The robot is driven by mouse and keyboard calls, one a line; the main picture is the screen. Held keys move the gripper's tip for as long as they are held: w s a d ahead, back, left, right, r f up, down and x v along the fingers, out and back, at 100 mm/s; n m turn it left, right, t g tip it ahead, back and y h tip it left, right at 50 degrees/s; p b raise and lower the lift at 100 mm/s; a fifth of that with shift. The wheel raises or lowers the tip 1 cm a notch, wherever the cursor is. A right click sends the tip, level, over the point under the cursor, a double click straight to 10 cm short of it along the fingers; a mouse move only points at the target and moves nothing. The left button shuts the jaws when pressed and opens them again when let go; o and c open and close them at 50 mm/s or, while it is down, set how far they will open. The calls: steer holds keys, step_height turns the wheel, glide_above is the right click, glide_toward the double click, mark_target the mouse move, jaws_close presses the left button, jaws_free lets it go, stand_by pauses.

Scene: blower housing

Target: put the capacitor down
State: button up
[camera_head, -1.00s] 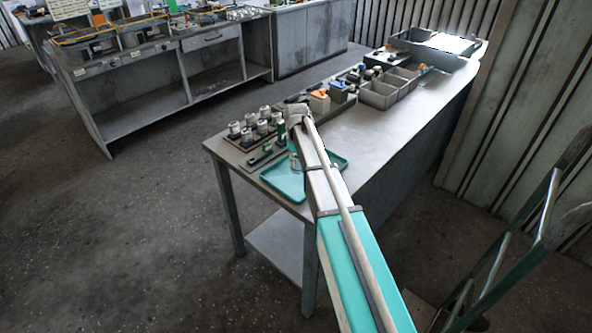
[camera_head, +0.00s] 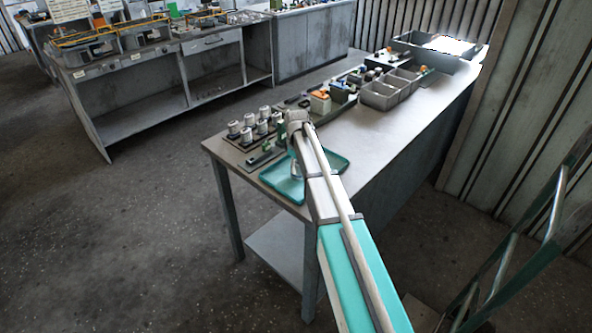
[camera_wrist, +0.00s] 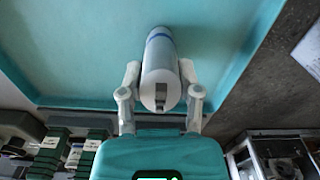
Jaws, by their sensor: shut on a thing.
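The capacitor (camera_wrist: 160,62) is a white-grey cylinder with a blue band near its far end, seen in the wrist view. My gripper (camera_wrist: 160,92) is shut on it, with one finger on each side. The teal tray (camera_wrist: 85,55) lies behind the capacitor in that view. I cannot tell whether the capacitor touches the tray. In the head view the teal tray (camera_head: 334,161) is at the near end of the workbench, and my arm partly covers it. My gripper and the capacitor are mostly hidden there by my arm.
A rack of several grey-white cylinders (camera_head: 248,128) stands left of the tray. Grey bins (camera_head: 385,92) and small parts line the bench farther back. The bench top (camera_head: 352,125) is bare right of my arm. A metal frame (camera_head: 520,245) stands at the right.

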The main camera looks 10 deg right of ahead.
mark_target(297, 163)
steer(key=shift+f, duration=0.15)
steer(key=o, duration=0.9)
steer(key=shift+o, duration=0.2)
step_height(297, 163, up, 12)
steer(key=p, duration=1.2)
steer(key=shift+r, duration=0.2)
steer(key=shift+s, duration=0.1)
stand_by(0.4)
steer(key=s+m, duration=0.8)
steer(key=s, duration=2.1)
steer(key=shift+a+m, duration=0.2)
steer(key=shift+m, duration=0.1)
